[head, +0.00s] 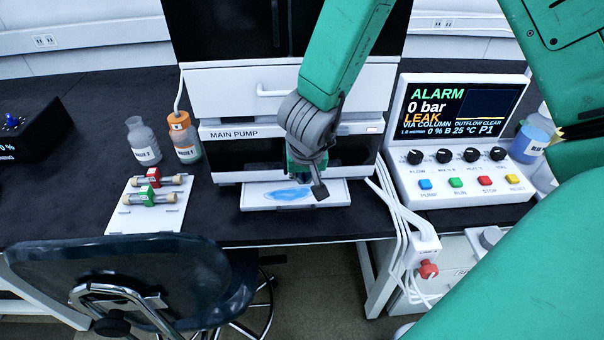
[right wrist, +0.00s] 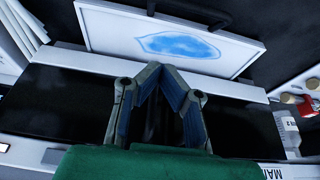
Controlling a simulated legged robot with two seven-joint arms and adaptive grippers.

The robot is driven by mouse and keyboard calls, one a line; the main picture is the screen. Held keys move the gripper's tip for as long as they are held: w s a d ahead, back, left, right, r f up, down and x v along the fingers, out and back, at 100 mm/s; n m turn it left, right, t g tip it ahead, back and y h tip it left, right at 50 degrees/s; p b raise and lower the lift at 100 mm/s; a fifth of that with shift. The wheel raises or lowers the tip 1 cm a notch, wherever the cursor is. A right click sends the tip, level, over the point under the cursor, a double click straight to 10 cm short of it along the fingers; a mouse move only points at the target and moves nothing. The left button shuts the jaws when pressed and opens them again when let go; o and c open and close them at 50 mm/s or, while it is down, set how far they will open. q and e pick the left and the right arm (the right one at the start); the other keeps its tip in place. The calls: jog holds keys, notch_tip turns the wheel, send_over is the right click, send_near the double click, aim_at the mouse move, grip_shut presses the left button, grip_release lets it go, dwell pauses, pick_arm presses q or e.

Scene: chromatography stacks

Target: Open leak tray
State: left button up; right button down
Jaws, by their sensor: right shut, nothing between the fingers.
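The white leak tray (head: 252,200) sticks out from the bottom of the main pump stack, with a blue puddle (head: 288,194) on it. In the right wrist view the tray (right wrist: 108,34) is at the top, its puddle in plain sight. My right gripper (head: 319,190) is shut and empty, pointing down over the right part of the tray in the head view. In the wrist view the fingertips (right wrist: 157,72) meet just short of the tray's near edge. I cannot tell whether they touch it. My left gripper is not in view.
A console (head: 460,130) reading ALARM and LEAK stands right of the stack. White tubes and a box with a red knob (head: 428,270) hang at the bench edge. Bottles (head: 184,138) and a column rack (head: 135,217) stand left. A dark chair (head: 120,275) is in front.

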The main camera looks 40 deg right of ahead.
aim_at(304, 203)
jog(key=b+x, duration=0.1)
jog(key=x, duration=0.3)
jog(key=shift+d+f, duration=0.15)
jog(key=shift+f, duration=0.1)
jog(key=shift+s+a+f+b, duration=0.1)
jog(key=shift+s+a+b, duration=0.3)
jog(key=shift+s, duration=0.2)
jog(key=shift+s+a+f+b, duration=0.1)
jog(key=shift+s+a+b, duration=0.15)
jog(key=shift+s+a, duration=0.7)
jog(key=shift+s, duration=0.05)
jog(key=shift+d, duration=0.2)
